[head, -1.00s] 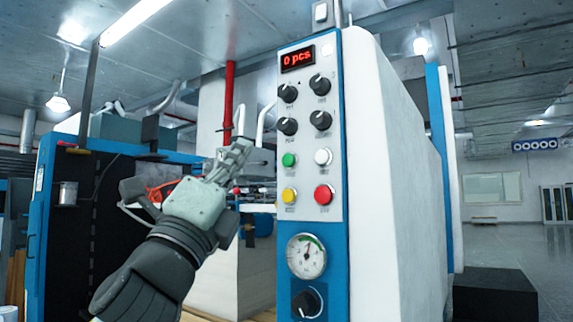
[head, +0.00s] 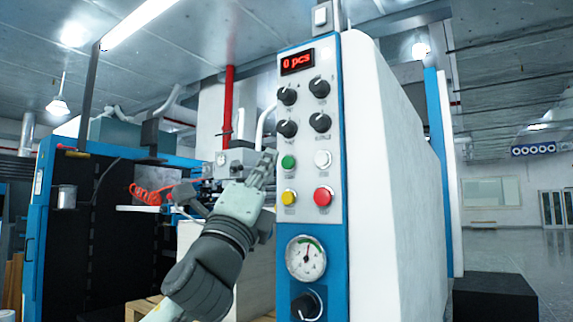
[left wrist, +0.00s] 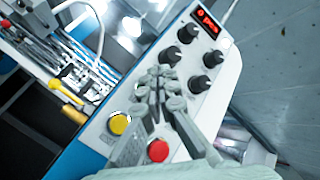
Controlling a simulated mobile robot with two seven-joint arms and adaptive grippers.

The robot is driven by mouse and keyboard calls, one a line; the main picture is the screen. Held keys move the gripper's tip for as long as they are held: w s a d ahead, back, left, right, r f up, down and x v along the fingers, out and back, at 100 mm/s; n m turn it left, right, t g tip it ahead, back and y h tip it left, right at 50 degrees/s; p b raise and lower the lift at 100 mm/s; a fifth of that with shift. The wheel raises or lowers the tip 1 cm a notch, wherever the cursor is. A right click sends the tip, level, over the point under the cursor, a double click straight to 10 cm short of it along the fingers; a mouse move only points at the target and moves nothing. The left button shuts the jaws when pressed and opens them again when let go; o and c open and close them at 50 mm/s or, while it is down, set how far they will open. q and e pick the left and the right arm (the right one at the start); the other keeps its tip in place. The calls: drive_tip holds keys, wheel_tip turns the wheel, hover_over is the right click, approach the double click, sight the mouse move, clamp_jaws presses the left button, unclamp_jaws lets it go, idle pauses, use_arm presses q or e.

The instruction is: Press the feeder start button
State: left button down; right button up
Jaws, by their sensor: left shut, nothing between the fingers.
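The control panel (head: 306,225) stands upright with a green button (head: 288,162), a white button (head: 323,159), a yellow button (head: 289,197) and a red button (head: 323,196). The button labels are too small to read. My left gripper (head: 268,158) is shut and empty, with its tips just left of the green button; I cannot tell whether they touch it. In the left wrist view the fingers (left wrist: 158,78) reach over the panel above the yellow button (left wrist: 119,123) and red button (left wrist: 157,150), hiding the green and white ones. My right gripper is not in view.
A red display (head: 297,62) reads "0 pcs" above several black knobs (head: 287,95). A gauge (head: 306,258) and a lower knob (head: 306,304) sit below the buttons. The white machine housing (head: 395,180) extends right. A blue-framed machine (head: 40,220) stands left.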

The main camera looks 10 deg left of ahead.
use_arm(q)
drive_tip(key=shift+w+d, duration=0.3)
drive_tip(key=shift+w, duration=0.45)
idle(0.8)
drive_tip(key=shift+w, duration=0.15)
drive_tip(key=shift+w+d, duration=0.15)
drive_tip(key=shift+w, duration=0.1)
drive_tip(key=shift+w+d, duration=0.1)
drive_tip(key=shift+w, duration=0.3)
idle(0.7)
drive_tip(key=shift+s, duration=0.1)
drive_tip(key=shift+s+a, duration=0.25)
drive_tip(key=shift+s, duration=0.45)
